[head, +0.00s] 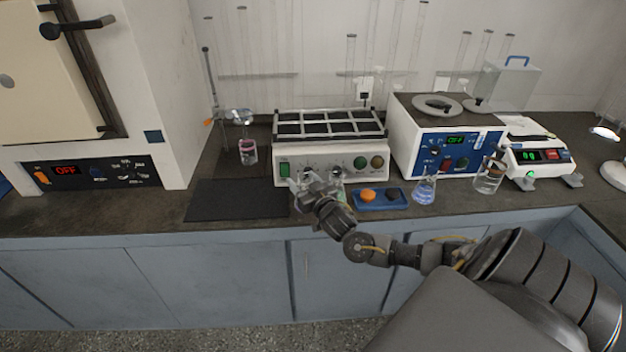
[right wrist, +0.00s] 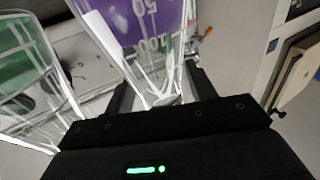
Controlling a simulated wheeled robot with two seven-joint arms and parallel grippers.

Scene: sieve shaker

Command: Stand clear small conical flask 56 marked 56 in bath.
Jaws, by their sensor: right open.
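The bath appears to be the white box (head: 281,163) with a dark, several-compartment rack on top, at the middle back of the bench. My right gripper (head: 312,187) is just in front of it, low over the bench. In the right wrist view a clear glass flask with a purple patch and white graduations (right wrist: 143,45) stands between the open fingers of my right gripper (right wrist: 160,98). I cannot read a 56 on it. A second clear glass vessel with a green patch (right wrist: 25,72) is beside it on the left. My left gripper is out of view.
Right of the gripper are a blue tray (head: 380,206) with orange and dark items, a conical flask of blue liquid (head: 424,190) and a beaker (head: 488,178). A blue-panelled instrument (head: 408,150) and a balance (head: 538,157) stand behind. A dark mat (head: 235,203) lies left, bare.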

